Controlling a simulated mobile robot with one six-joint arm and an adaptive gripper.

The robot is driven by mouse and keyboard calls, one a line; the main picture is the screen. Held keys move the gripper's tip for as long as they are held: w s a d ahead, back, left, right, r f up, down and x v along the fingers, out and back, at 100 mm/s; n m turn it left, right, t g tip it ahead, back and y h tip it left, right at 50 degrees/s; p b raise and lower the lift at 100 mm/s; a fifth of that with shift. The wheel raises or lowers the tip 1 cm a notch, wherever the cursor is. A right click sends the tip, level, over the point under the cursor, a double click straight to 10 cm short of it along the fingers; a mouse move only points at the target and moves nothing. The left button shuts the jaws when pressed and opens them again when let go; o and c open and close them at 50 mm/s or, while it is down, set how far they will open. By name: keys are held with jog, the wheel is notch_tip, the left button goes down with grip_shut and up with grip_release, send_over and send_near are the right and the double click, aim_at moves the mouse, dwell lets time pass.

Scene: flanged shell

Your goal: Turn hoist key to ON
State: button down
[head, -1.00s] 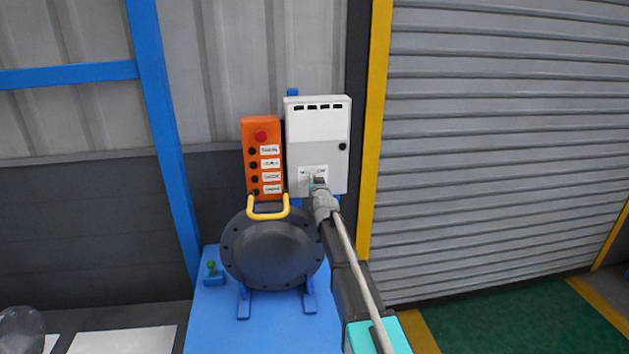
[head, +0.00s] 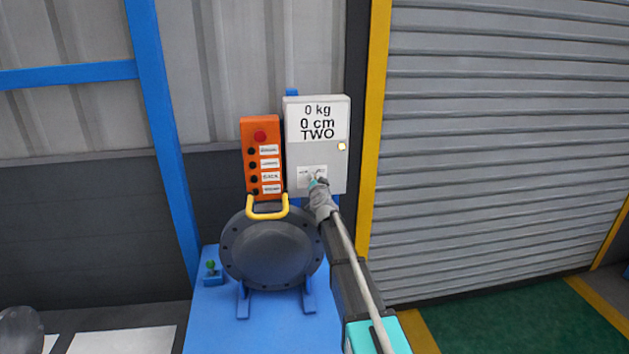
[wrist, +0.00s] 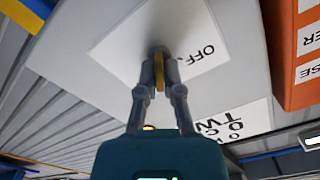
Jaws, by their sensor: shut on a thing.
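The hoist control box (head: 333,168) is light grey and stands upright behind the flanged shell. Its display (head: 317,121) reads "0 kg, 0 cm, TWO" and a small lamp (head: 341,147) at its right is lit. My gripper (head: 318,184) is at the key plate low on the box. In the wrist view the fingers of my gripper (wrist: 160,90) are shut on the yellow hoist key (wrist: 159,72), which sits in a dark round lock on a white label (wrist: 197,50). "OFF" is readable on that label; the rest is hidden behind the fingers.
An orange pendant (head: 262,160) with a red button and several dark buttons stands left of the box. A roller shutter is at the right.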

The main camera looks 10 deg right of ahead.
jog(key=shift+m, duration=1.2)
jog(key=c, duration=0.8)
grip_release()
jog(key=shift+n, duration=0.4)
jog(key=shift+n, duration=1.2)
jog(key=shift+n, duration=0.6)
jog(key=shift+a+n, duration=0.15)
jog(key=shift+n, duration=1.55)
